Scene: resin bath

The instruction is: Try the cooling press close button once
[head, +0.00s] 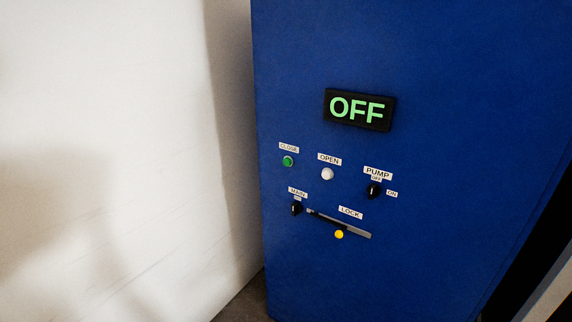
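The cooling press panel (420,60) is a tall blue cabinet face in the head view. Its green round button (288,161) sits under a CLOSE label (289,148) at the panel's left side. A white round button (327,174) sits to its right, under an OPEN label (329,159). A black display (359,110) above reads OFF in green letters. Neither of my grippers shows in the head view.
A black PUMP knob (374,190) has OFF and ON labels. A black MAIN knob (297,209) is lower left. A white wall (110,130) stands at left.

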